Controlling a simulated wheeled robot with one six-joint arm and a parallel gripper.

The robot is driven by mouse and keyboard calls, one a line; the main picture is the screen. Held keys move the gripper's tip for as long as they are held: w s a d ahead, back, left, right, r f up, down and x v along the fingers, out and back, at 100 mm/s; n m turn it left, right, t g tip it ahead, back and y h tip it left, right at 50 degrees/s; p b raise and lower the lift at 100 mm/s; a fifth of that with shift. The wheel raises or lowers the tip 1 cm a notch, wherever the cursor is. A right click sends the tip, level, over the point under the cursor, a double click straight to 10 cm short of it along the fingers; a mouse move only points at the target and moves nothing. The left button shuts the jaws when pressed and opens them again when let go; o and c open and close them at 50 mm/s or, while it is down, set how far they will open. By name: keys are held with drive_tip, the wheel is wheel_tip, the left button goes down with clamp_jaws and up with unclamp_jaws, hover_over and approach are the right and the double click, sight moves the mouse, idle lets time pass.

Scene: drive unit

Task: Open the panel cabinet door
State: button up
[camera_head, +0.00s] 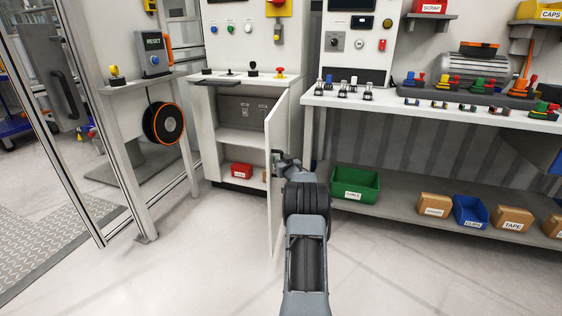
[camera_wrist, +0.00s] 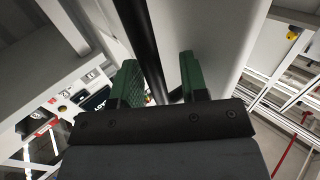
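The panel cabinet (camera_head: 241,134) stands left of centre in the head view, with its white door (camera_head: 276,185) swung wide toward me. The interior shows a shelf and a red box (camera_head: 242,170). My gripper (camera_head: 281,160) is at the door's free edge, partly hidden by my own arm. In the wrist view, my gripper (camera_wrist: 162,84) has its two green fingers apart, on either side of a black bar handle (camera_wrist: 144,45). A gap shows between the handle and the right finger. The white door surface (camera_wrist: 205,35) lies beyond it.
A workbench (camera_head: 440,106) with several small parts stands to the right. Its lower shelf holds a green bin (camera_head: 355,184), a blue bin (camera_head: 470,211) and brown boxes. A frame post (camera_head: 120,150) stands left of the cabinet. The floor (camera_head: 190,260) in front is clear.

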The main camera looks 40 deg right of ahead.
drive_tip(key=shift+a+f, duration=0.1)
drive_tip(key=shift+a, duration=0.05)
drive_tip(key=p+v, duration=0.2)
drive_tip(key=v, duration=1.1)
drive_tip(key=shift+s, duration=0.3)
drive_tip(key=shift+a, duration=0.15)
drive_tip(key=w+a+r+g+p, duration=0.2)
drive_tip(key=w+a+r+p, duration=0.2)
drive_tip(key=a+r+p, duration=0.6)
drive_tip(key=s+a+r+g+y+p, duration=0.25)
drive_tip(key=a+r+g+p, duration=0.4)
drive_tip(key=a+r, duration=0.75)
drive_tip(key=s+a+r+n+g+y+p, duration=0.2)
drive_tip(key=s+a+r+p, duration=0.2)
drive_tip(key=s+a, duration=0.5)
drive_tip(key=s+a+r+n+g+y+p, duration=0.2)
drive_tip(key=s+a+r+p, duration=0.2)
drive_tip(key=s+a+p, duration=0.3)
drive_tip(key=s+a, duration=0.3)
drive_tip(key=shift+a+g+p, duration=0.35)
drive_tip(key=shift+p, duration=0.05)
drive_tip(key=shift+s+a, duration=0.1)
